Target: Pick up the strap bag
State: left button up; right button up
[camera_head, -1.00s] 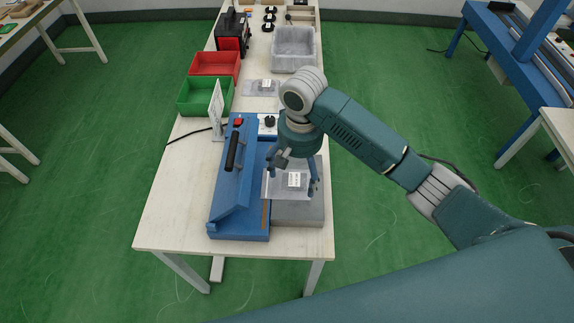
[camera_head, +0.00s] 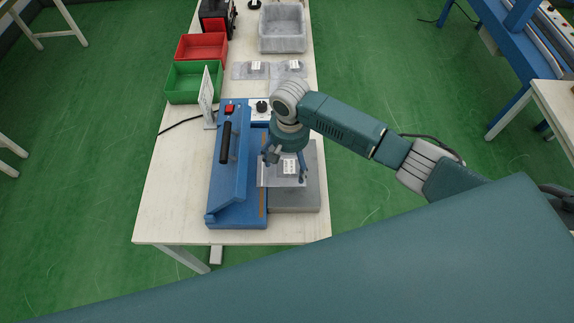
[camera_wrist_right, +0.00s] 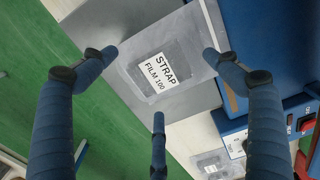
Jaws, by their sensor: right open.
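The strap bag is a clear flat bag with a white label (camera_head: 290,167). It lies on the grey block beside the blue sealing machine (camera_head: 232,185). In the right wrist view the bag (camera_wrist_right: 185,42) carries a label reading "STRAP FILM 100". My right gripper (camera_head: 286,170) is over the bag from above. In the wrist view its fingers are spread apart, with the bag beyond them and nothing held. I cannot tell how far the fingertips are above the bag. My left gripper does not show.
Two similar clear bags (camera_head: 251,70) (camera_head: 289,68) lie farther back on the table. A grey bin (camera_head: 282,47), a red tray (camera_head: 178,52) and a green tray (camera_head: 168,93) stand behind the machine. A small sign (camera_head: 206,98) stands by the machine. The table's front left is clear.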

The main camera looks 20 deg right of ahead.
jog(key=shift+f, duration=0.65)
jog(key=shift+c, duration=1.3)
jog(key=c, duration=1.2)
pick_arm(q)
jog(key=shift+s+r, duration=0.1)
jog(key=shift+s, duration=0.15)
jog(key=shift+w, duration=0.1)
pick_arm(e)
jog(key=shift+r, duration=0.1)
